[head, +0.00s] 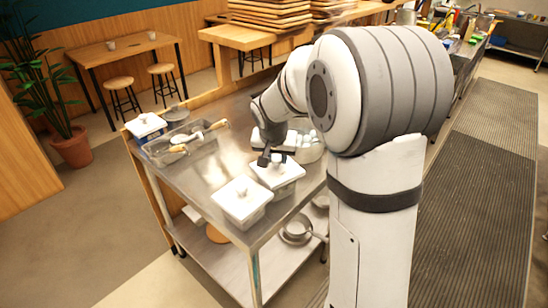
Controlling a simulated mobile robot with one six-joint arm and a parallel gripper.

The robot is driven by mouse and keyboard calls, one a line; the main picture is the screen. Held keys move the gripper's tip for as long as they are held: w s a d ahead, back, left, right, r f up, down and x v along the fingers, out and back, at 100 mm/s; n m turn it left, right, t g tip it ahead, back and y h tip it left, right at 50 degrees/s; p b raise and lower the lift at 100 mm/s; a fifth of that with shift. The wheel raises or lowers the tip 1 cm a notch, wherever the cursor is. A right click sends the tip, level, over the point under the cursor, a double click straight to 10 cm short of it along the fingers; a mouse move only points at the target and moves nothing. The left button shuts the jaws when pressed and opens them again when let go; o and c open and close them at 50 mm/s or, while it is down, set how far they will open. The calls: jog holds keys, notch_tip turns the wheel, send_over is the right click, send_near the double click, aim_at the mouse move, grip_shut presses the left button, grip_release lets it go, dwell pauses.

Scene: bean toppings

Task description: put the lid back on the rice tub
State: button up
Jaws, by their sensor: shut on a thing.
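My gripper (272,160) points down at the lid (287,176) of a white tub (286,191) near the right side of the steel cart. It is shut on the lid, apparently at its knob; the fingertips are small and partly hidden. The lid lies level over this tub's mouth, but I cannot tell whether it is seated or just above the rim. A second white tub (250,218) in front has a lid (241,198) with a knob on. A third tub with blue sides (147,136) stands at the far left, also lidded. No readable label shows which holds rice.
The steel cart top (200,172) is clear left of the middle. A grey tray (181,146) with wooden-handled utensils lies at the back left. White items (309,143) stand behind my gripper, partly hidden by my arm. Pans (297,229) sit on the lower shelf.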

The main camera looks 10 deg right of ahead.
jog(key=shift+f+b, duration=0.15)
jog(key=shift+b, duration=0.25)
dwell(0.5)
jog(key=o, duration=1.7)
jog(key=shift+r+p, duration=2.1)
jog(key=shift+r, duration=1.45)
jog(key=shift+c, duration=0.4)
